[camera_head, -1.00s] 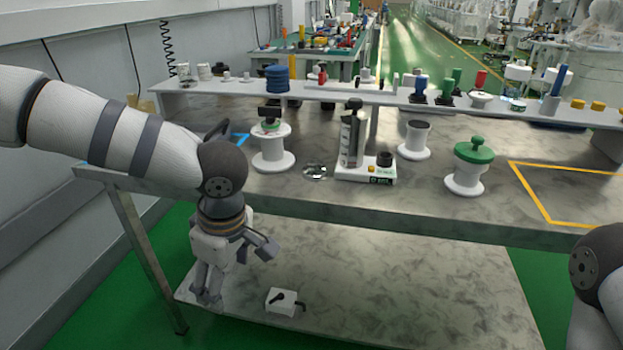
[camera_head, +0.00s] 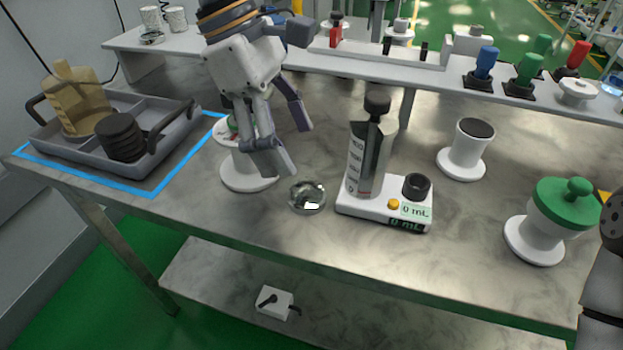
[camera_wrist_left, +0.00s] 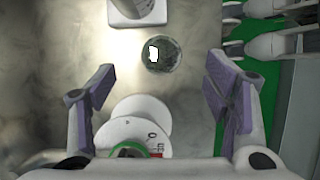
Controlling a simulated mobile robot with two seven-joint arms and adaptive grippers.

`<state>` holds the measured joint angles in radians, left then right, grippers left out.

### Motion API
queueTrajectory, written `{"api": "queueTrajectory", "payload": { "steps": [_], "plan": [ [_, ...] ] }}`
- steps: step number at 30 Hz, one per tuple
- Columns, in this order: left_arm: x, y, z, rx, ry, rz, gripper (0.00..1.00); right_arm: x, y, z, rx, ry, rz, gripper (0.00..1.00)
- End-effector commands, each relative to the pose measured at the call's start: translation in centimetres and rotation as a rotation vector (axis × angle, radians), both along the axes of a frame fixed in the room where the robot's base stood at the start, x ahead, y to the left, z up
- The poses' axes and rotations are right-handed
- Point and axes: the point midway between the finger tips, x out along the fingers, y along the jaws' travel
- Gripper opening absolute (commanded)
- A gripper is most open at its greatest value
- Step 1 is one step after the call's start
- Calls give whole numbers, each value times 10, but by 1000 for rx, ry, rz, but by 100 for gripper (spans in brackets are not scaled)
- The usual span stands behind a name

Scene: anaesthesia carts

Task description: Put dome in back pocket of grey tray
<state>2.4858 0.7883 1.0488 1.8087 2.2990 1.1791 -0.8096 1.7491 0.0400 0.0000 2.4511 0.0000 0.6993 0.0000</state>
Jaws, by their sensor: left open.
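The dome (camera_head: 308,197), small, clear and shiny, lies on the metal table between a white stand and a dosing unit. It also shows in the left wrist view (camera_wrist_left: 161,55), between and just beyond the fingertips. My left gripper (camera_head: 286,140) is open and empty, above and slightly left of the dome, fingers pointing down. The grey tray (camera_head: 75,153) sits inside a blue outline at the table's left. It has dividers and two dark handles, and holds a beige bottle-shaped thing (camera_head: 78,105) and a stack of black discs (camera_head: 120,138). My right gripper is out of view.
The white stand (camera_head: 245,178) is partly hidden behind my left gripper. The dosing unit (camera_head: 385,207) with its upright cylinder stands close right of the dome. A green-lidded pot (camera_head: 545,230) is further right. A raised shelf (camera_head: 440,78) runs along the back.

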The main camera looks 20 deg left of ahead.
Motion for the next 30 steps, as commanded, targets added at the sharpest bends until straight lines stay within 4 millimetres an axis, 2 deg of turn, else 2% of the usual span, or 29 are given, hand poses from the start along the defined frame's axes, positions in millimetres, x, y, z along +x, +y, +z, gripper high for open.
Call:
{"api": "queueTrajectory", "payload": {
  "steps": [1, 7, 12, 15, 21, 23, 28, 30],
  "plan": [
    [-1, -4, -12, 1, 7, -2, 71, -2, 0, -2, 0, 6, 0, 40],
    [-2, -13, -37, 2, 4, -2, 71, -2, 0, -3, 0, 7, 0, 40],
    [-5, -21, -68, 2, 4, -2, 71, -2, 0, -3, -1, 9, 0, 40],
    [-5, -25, -77, 2, 3, 1, 71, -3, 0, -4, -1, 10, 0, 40],
    [-5, -25, -78, 1, 1, 2, 71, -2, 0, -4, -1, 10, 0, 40],
    [-5, -25, -77, 1, 1, 2, 59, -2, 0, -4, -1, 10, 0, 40],
    [-5, -25, -77, 1, 0, 2, 21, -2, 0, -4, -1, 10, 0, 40],
    [-5, -25, -77, 1, 0, 2, 21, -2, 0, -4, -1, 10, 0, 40]
  ]
}}
